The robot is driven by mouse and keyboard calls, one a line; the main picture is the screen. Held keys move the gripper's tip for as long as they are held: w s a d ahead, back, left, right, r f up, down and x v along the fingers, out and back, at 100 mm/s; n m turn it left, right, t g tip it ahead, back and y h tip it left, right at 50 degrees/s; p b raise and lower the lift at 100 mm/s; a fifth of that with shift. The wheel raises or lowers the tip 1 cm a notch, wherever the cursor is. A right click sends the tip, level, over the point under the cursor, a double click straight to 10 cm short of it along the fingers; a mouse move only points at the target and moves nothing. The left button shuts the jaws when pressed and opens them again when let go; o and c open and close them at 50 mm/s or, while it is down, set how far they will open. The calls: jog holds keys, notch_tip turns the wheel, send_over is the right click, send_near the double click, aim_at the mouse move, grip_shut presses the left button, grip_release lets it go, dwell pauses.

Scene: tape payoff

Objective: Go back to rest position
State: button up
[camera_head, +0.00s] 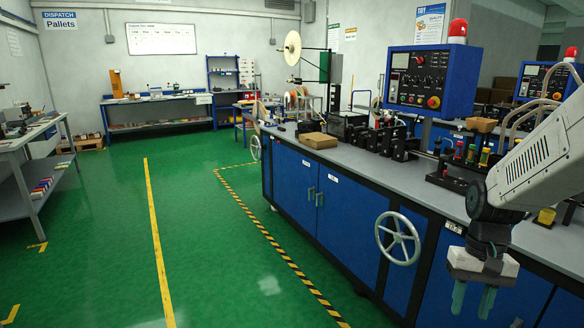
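My gripper (473,298) hangs at the lower right of the head view, at the end of my white arm. It points down beside the front of the blue workbench (340,218). Its two teal fingers are apart, with nothing between them. A tape reel (292,48) stands upright on its payoff stand at the far end of the bench.
The bench carries a cardboard box (318,140), black machine units (400,148) and a blue control panel (430,80). A handwheel (397,238) sticks out from its front. A shelf table (40,170) stands left. The green floor (110,250) between is clear.

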jog(key=s+a+r+n+t, duration=0.1)
jog(key=s+a+r+t, duration=0.1)
jog(key=s+a+r, duration=0.2)
jog(key=s+a+r+n+t+h, duration=0.1)
jog(key=s+a+r+n, duration=0.1)
jog(key=s+a+r, duration=0.3)
jog(key=s+r, duration=0.3)
jog(key=s, duration=0.3)
jog(key=shift+s+a+r+t, duration=0.2)
jog(key=shift+r+t, duration=0.1)
jog(key=shift+t, duration=0.1)
